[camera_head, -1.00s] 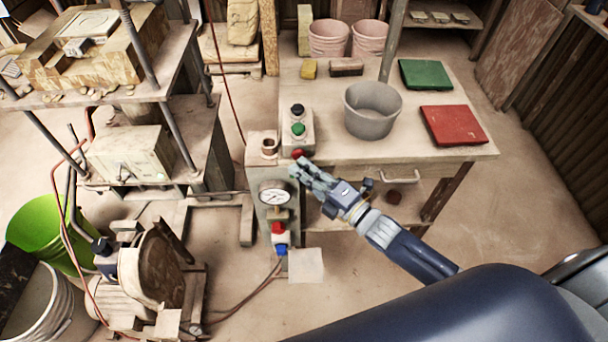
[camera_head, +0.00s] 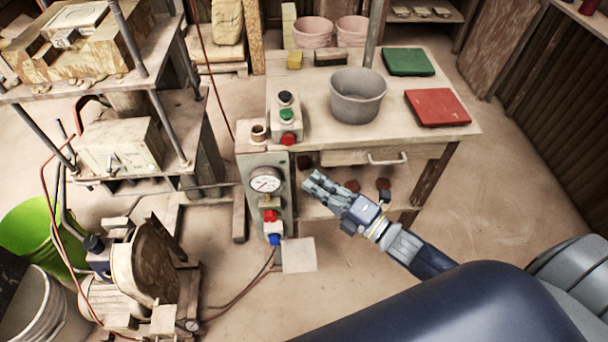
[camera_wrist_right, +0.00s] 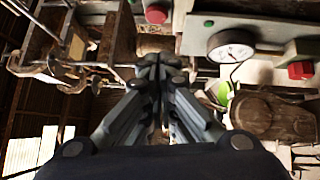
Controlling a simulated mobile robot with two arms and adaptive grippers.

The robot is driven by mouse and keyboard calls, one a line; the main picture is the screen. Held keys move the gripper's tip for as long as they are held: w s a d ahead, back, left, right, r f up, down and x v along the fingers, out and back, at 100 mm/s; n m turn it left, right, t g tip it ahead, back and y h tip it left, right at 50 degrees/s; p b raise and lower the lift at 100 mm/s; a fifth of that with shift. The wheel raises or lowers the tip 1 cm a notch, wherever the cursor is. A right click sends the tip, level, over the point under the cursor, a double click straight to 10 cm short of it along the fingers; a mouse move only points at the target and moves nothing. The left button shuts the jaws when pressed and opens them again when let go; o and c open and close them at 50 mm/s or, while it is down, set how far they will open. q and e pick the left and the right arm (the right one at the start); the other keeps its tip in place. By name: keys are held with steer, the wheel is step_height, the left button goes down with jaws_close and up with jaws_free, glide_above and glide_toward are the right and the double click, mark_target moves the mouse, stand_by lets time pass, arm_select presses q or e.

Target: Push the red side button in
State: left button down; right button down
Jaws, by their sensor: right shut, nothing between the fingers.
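A red button (camera_head: 288,139) sits at the near side of the small control box (camera_head: 286,115), below its green and black buttons. Another red button (camera_head: 269,216) is on the grey gauge box, above a blue fitting. I cannot tell which is the side button, or how far either is pressed. The right wrist view shows one red button (camera_wrist_right: 156,14) at the top and another (camera_wrist_right: 300,70) at the right. My right gripper (camera_head: 312,182) is shut and empty, in front of the table, right of the gauge box and apart from both buttons. My left gripper is not in view.
The gauge box (camera_head: 267,200) stands at the table's left front corner. A drawer handle (camera_head: 388,160) juts from the table front. A grey bucket (camera_head: 357,100), a green tile (camera_head: 408,62) and a red tile (camera_head: 437,108) rest on top. Floor to the right is clear.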

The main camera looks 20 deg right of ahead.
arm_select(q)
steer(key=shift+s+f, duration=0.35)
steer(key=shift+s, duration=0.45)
arm_select(e)
steer(key=shift+v, duration=1.5)
